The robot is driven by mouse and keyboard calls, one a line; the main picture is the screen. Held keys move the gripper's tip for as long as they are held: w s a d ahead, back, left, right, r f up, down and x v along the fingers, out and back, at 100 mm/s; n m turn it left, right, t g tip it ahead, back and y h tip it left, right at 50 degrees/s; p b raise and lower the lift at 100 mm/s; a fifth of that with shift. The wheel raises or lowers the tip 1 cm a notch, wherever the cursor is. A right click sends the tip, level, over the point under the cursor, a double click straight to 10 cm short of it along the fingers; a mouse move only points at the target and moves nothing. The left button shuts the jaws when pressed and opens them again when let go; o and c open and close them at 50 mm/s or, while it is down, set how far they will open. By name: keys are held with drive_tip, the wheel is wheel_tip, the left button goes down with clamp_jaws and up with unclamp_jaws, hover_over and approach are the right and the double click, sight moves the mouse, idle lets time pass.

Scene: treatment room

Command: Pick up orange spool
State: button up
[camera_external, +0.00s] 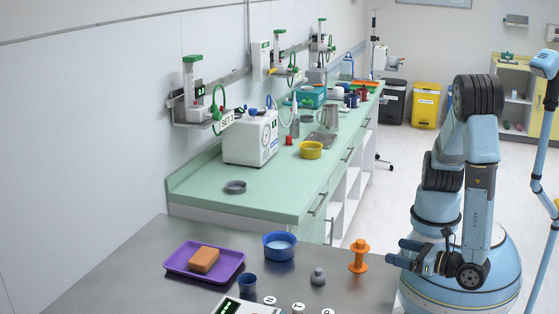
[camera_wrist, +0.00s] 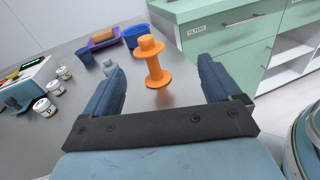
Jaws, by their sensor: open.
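The orange spool (camera_external: 359,256) stands upright near the right edge of the grey metal table. It has a wide base, a narrow stem and a top flange with a knob. In the wrist view the spool (camera_wrist: 154,62) stands ahead of my gripper, in line with the space between the two blue fingers. My gripper (camera_external: 389,253) is open and empty, just to the right of the spool and apart from it. The gripper also shows in the wrist view (camera_wrist: 160,82), its fingers spread wide.
A grey knobbed weight (camera_external: 318,277), a blue bowl (camera_external: 279,246), a dark blue cup (camera_external: 247,284) and a purple tray (camera_external: 181,264) with an orange-brown block (camera_external: 204,260) share the table. Several small white jars stand near its front. A green counter (camera_external: 275,195) stands behind.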

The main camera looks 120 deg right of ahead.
sight(359, 248)
drive_tip(key=shift+n+t, duration=0.7)
drive_tip(key=shift+t, duration=0.1)
drive_tip(key=w+d, duration=0.1)
drive_tip(key=w+d+f, duration=0.1)
drive_tip(key=w+d, duration=0.2)
drive_tip(key=d, duration=0.1)
drive_tip(key=shift+w+d+f, duration=0.2)
drive_tip(key=shift+d+f, duration=0.05)
drive_tip(key=shift+f, duration=0.05)
drive_tip(key=shift+w+a+x, duration=0.1)
drive_tip(key=shift+w+x, duration=0.05)
drive_tip(key=shift+x, duration=1.15)
drive_tip(key=shift+w+a+x, duration=0.1)
drive_tip(key=shift+w+x, duration=0.1)
drive_tip(key=shift+x, duration=1.1)
drive_tip(key=c, duration=1.2)
drive_tip(key=shift+o, duration=0.2)
